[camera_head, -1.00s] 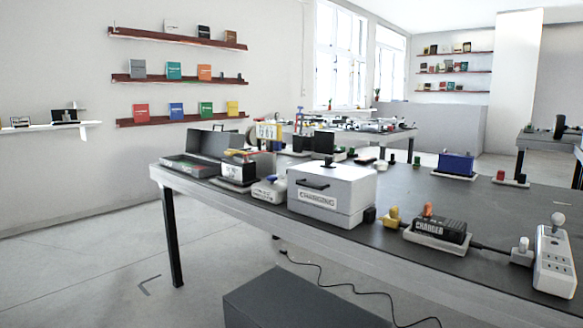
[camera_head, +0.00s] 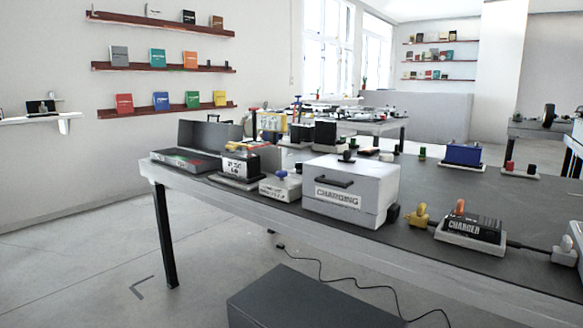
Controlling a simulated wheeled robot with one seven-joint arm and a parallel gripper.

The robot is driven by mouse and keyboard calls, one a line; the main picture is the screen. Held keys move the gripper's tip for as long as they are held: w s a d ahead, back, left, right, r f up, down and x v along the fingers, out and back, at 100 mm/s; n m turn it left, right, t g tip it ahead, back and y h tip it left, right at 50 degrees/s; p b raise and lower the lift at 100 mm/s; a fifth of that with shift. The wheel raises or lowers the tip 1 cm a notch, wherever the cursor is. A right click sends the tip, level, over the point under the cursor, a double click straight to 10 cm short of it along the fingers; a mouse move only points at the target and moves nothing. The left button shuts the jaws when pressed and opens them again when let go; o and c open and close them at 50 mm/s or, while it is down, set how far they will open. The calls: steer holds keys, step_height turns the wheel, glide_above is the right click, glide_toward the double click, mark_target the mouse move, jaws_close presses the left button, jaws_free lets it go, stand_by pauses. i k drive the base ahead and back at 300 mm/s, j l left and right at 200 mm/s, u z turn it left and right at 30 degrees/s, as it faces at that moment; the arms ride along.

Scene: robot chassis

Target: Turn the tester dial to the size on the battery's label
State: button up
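No gripper shows in the head view. Several devices stand along the near edge of a dark-topped table (camera_head: 470,222). A black and white box (camera_head: 240,168) with a label too small to read stands at the left. Beside it is a small white device (camera_head: 281,186) with a blue knob (camera_head: 281,174) on top; I cannot tell whether either one is the tester. A blue box-shaped thing (camera_head: 463,154), possibly a battery, stands farther back at the right. No size label is readable on it.
A white box marked CHARGING (camera_head: 350,190) stands at the table's front edge. An open case (camera_head: 190,158) lies at the left end. A cable (camera_head: 330,282) lies on the floor near a dark block (camera_head: 300,300).

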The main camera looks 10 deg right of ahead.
mark_target(298, 166)
steer(key=i+j+u, duration=0.15)
steer(key=i, duration=0.25)
steer(key=i+j+u, duration=0.1)
steer(key=i, duration=0.3)
steer(key=j, duration=0.1)
